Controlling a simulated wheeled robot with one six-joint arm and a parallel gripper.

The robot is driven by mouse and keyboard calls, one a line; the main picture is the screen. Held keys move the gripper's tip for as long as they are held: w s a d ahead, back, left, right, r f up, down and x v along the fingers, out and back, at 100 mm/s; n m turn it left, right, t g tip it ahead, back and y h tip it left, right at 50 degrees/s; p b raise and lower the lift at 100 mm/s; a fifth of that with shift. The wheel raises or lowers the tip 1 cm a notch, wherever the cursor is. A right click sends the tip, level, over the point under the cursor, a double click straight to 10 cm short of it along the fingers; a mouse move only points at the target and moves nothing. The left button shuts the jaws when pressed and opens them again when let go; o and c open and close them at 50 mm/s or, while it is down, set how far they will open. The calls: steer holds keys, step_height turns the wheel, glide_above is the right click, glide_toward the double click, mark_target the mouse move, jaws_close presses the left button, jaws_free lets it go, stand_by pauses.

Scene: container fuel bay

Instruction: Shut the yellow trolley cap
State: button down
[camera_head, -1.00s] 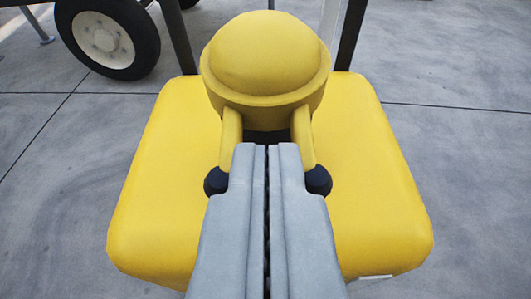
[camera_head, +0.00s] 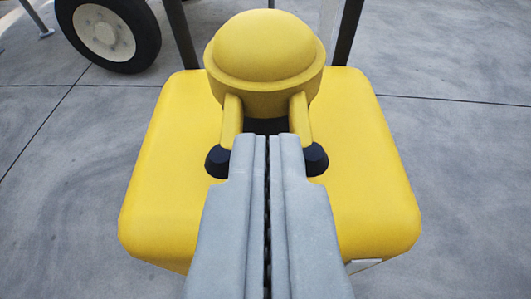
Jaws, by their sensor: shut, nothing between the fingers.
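The yellow cap (camera_head: 264,50) is a domed lid with a thick rim, at the top middle of the view. Two yellow hinge arms run from it down to dark round pivots (camera_head: 219,161) on the yellow trolley body (camera_head: 168,190). My gripper (camera_head: 270,142) is shut and empty, its grey fingers side by side. The fingertips reach between the two hinge arms, just below the cap's rim in the picture. I cannot tell whether they touch anything. A dark part shows between the arms under the cap; the rest there is hidden by the cap and my fingers.
A wheel (camera_head: 108,33) with a black tyre stands at the upper left. Dark upright posts (camera_head: 346,35) rise behind the trolley on both sides of the cap.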

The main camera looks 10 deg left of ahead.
steer(key=shift+s+f, duration=2.75)
steer(key=shift+f, duration=0.65)
steer(key=s+d+r+t, duration=0.1)
steer(key=s+r, duration=0.4)
steer(key=r, duration=0.7)
steer(key=s+d+r, duration=0.1)
steer(key=s+r, duration=0.4)
steer(key=r, duration=0.8)
steer(key=s+d+r+t, duration=0.1)
steer(key=s+r, duration=0.4)
steer(key=r, duration=0.7)
steer(key=s+r, duration=0.6)
steer(key=s, duration=0.5)
steer(key=s+r, duration=0.6)
steer(key=s, duration=0.5)
steer(key=s+r+t+h, duration=0.1)
steer(key=s+r, duration=0.5)
steer(key=s, duration=0.5)
steer(key=shift+d+r+m, duration=0.25)
steer(key=shift+d+m, duration=0.15)
steer(key=shift+d, duration=0.05)
